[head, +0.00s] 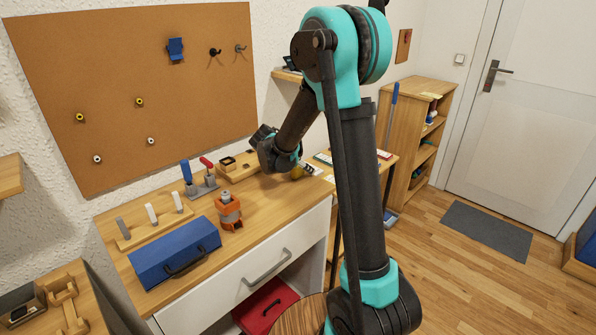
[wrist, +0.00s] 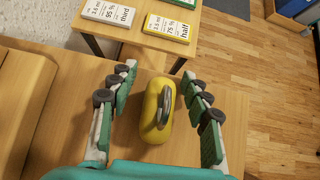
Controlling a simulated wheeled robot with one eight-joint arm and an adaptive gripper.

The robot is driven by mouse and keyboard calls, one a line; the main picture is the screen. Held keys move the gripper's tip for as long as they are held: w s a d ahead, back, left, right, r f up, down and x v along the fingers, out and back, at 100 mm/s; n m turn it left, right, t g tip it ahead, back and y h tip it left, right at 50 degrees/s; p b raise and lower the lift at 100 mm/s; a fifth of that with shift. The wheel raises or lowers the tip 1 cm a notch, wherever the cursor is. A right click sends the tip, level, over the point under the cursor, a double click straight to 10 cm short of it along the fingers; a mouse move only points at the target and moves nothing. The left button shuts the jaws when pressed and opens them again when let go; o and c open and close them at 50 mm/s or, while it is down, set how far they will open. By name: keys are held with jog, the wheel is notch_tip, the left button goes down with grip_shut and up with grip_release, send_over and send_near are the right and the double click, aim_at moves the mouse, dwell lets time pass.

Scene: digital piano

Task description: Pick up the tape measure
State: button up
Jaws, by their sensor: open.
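The tape measure appears to be the yellow rounded body with a grey metal clip in the wrist view (wrist: 152,112). It rests on the wooden worktop. My gripper (wrist: 158,85) is open, with one finger on each side of the yellow body and a visible gap on both sides. In the head view my gripper (head: 284,168) is low over the right end of the workbench, and a small part of the yellow body (head: 297,173) shows beside it. The lower sides of the yellow body are hidden from above.
A wooden block (wrist: 25,112) lies left of my gripper. A side table (wrist: 135,31) with printed cards stands beyond the worktop edge. A blue toolbox (head: 175,253), an orange-grey object (head: 229,212) and upright tools (head: 187,172) stand further left on the workbench (head: 250,240).

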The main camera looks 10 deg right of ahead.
grip_shut()
dwell(0.3)
notch_tip(320, 180, up, 20)
dwell(2.5)
